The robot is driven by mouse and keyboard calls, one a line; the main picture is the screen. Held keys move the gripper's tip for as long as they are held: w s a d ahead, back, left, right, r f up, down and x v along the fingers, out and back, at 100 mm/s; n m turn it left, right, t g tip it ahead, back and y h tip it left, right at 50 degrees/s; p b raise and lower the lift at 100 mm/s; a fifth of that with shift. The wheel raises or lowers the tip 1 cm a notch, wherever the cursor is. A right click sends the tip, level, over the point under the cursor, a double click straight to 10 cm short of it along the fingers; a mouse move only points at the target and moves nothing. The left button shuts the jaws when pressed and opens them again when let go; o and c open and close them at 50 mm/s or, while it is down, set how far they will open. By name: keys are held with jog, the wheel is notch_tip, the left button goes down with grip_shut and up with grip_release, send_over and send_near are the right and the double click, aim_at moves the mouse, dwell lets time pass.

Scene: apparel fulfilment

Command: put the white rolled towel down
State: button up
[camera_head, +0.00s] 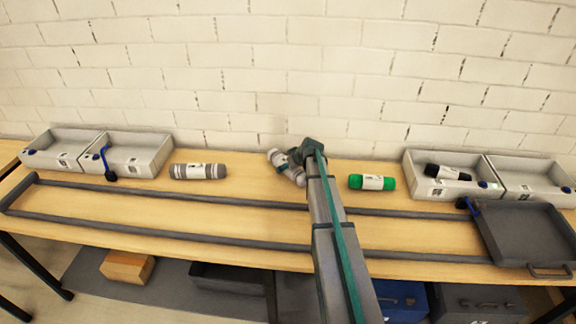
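A pale, whitish roll (275,156), which looks like the white rolled towel, is at the end of my arm near the back of the table, left of the dark wrist. It lies slantwise in the picture. My gripper (284,168) crosses its middle as a dark band and appears shut around it. The arm hides part of the gripper and roll. Whether the roll touches the table or hangs just above it is hard to tell.
A grey roll (198,171) lies left and a green roll (372,182) right on the wooden table (250,239). Trays (146,166) stand at far left; a tray (412,184) at right holds a black roll (447,172). A dark tray (527,235) sits front right. Long grey rails (150,233) cross the table.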

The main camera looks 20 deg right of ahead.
jog(key=c, duration=1.5)
jog(key=shift+o, duration=0.2)
jog(key=shift+r, duration=0.15)
